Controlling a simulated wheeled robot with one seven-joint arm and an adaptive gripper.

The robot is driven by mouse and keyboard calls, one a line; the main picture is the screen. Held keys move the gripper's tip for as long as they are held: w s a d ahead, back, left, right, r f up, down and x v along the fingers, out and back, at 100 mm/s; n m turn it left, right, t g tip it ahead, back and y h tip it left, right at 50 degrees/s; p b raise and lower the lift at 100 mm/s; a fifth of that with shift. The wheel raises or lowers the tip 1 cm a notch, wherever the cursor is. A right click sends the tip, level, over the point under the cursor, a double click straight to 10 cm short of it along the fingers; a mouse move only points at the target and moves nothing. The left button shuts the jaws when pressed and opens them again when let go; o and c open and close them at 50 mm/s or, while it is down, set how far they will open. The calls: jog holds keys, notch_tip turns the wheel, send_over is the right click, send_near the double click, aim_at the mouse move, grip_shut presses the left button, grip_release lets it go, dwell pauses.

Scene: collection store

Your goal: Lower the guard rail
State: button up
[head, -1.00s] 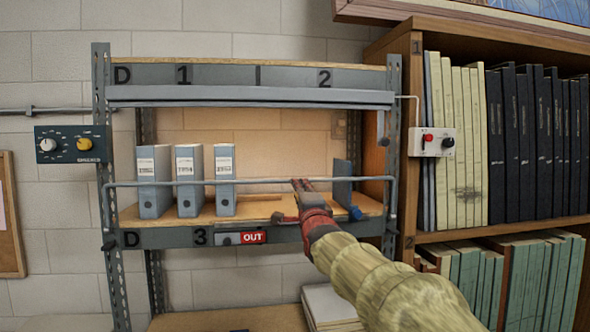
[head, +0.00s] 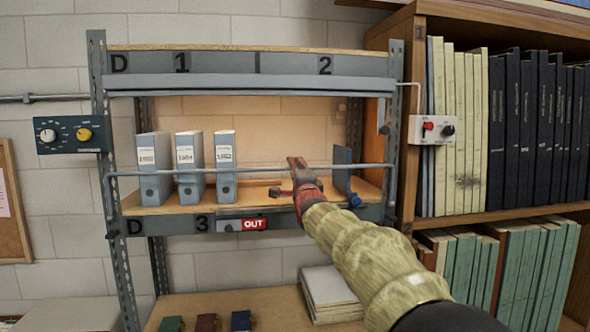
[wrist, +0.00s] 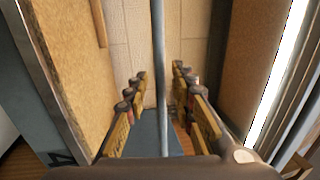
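The guard rail (head: 260,169) is a thin grey bar across the front of the shelf bay, in front of several grey box files (head: 189,167). Its bent ends meet the uprights at both sides. My gripper (head: 287,178) is at the rail, right of the middle. In the wrist view the rail (wrist: 159,35) runs upright in the picture between my two spread fingers (wrist: 160,82), with gaps on both sides. The gripper is open and not closed on it. Whether a finger touches the rail is unclear.
A blue-grey bookend (head: 343,176) stands at the shelf's right end. A red OUT sign (head: 254,225) is on the shelf edge below. A control box (head: 432,130) is right of the bay, and a dial panel (head: 70,135) left. The bay's middle is empty.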

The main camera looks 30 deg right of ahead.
jog(key=shift+c, duration=0.9)
jog(key=c, duration=0.4)
grip_shut()
